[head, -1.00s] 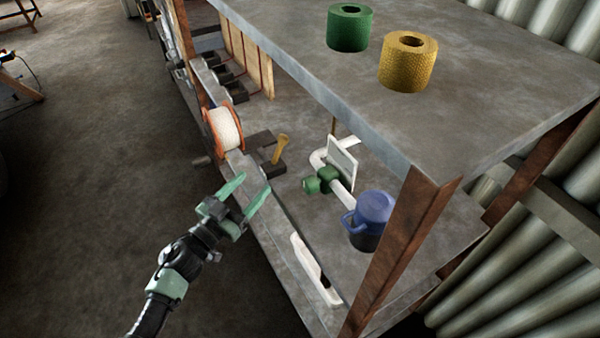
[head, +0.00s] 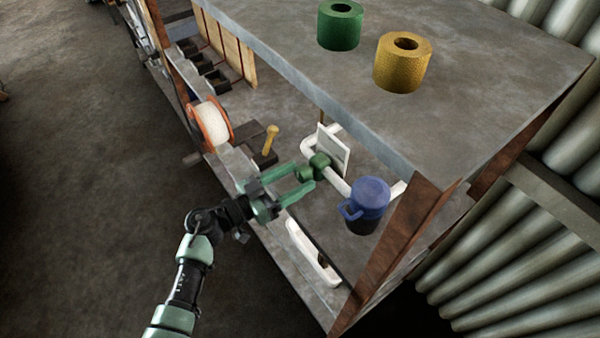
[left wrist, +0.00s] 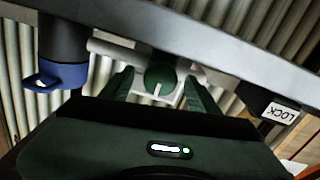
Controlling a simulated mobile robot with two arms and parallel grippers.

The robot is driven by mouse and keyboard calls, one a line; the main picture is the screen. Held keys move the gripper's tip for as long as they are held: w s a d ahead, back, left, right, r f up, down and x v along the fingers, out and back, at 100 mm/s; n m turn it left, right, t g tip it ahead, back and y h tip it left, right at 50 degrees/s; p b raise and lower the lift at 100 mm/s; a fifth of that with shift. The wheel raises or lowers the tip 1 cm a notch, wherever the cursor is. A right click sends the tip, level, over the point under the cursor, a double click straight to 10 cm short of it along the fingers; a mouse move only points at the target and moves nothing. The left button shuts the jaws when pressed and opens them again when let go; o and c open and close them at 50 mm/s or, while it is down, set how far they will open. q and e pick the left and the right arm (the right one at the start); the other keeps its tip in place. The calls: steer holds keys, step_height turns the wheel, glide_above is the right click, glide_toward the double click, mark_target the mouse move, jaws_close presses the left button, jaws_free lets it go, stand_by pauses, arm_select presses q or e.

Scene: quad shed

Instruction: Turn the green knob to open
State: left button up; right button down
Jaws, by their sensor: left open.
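The green knob (head: 314,168) sits on a white pipe (head: 337,185) on the lower shelf, in front of a white plate (head: 332,151). In the left wrist view the knob (left wrist: 159,79) is round with a pale line on its face. My left gripper (head: 303,180) is open, with its green fingers reaching towards the knob. In the left wrist view its fingertips (left wrist: 158,84) stand on either side of the knob; I cannot tell whether they touch it. My right gripper is not in view.
A blue-lidded mug (head: 369,198) stands close right of the knob. A rusty post (head: 400,230) rises at the shelf corner. A white spool (head: 210,125) and a yellow-handled tool (head: 270,139) lie left. The upper shelf (head: 460,85) overhangs.

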arm_select(q)
steer(key=shift+x, duration=0.95)
